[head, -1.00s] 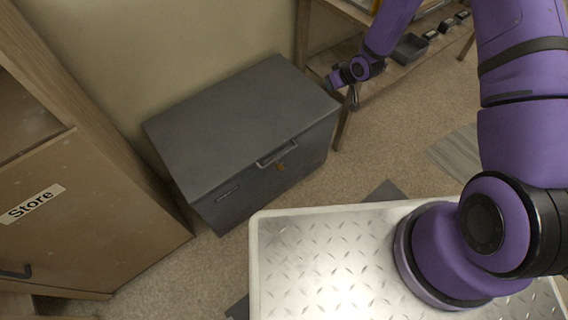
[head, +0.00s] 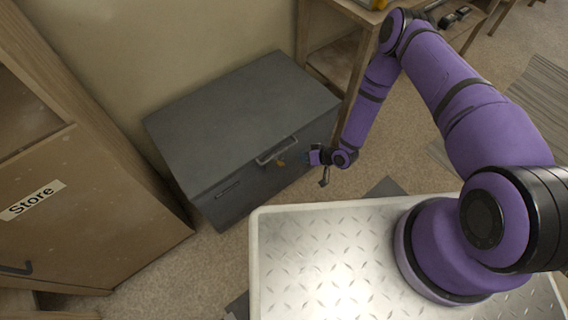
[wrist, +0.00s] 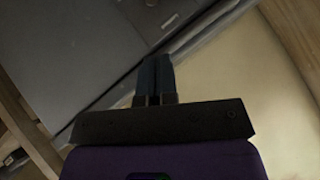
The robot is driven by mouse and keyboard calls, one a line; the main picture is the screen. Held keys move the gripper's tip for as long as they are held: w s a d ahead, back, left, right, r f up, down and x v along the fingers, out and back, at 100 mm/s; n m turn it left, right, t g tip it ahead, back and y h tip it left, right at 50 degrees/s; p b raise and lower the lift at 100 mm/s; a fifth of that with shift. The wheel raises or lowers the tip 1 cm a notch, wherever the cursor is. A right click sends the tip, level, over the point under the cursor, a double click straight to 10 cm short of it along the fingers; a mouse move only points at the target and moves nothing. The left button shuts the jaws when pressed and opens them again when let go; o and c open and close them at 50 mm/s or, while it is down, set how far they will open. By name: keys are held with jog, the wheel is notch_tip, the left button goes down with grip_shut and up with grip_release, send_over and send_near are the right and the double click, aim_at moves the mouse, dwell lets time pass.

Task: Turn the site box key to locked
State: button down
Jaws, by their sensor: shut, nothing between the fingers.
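The site box is a dark grey lidded chest (head: 235,110) standing against the wall. Its front has a bar handle (head: 276,150) and a small brass-coloured key (head: 281,163) just below it. Which way the key is turned is too small to tell. My gripper (head: 302,160) is at the box front, just right of the key; whether it touches cannot be told. In the wrist view the two dark fingers of my gripper (wrist: 155,72) are together with nothing between them. The grey box (wrist: 60,55) fills the upper left there, and I cannot make out the key.
A wooden cabinet labelled Store (head: 90,200) stands left of the box. A wooden bench (head: 345,20) is close behind its right end. My metal tread-plate deck lies in front. Carpeted floor (head: 375,165) is open to the right of the box.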

send_near(278, 163)
jog(key=w+a, duration=0.3)
jog(key=f, duration=0.2)
jog(key=a+f, duration=0.1)
jog(key=shift+s+f, duration=0.15)
jog(key=shift+s, duration=0.1)
jog(key=shift+s+a+f, duration=0.1)
jog(key=shift+a+f, duration=0.05)
jog(key=shift+f, duration=0.2)
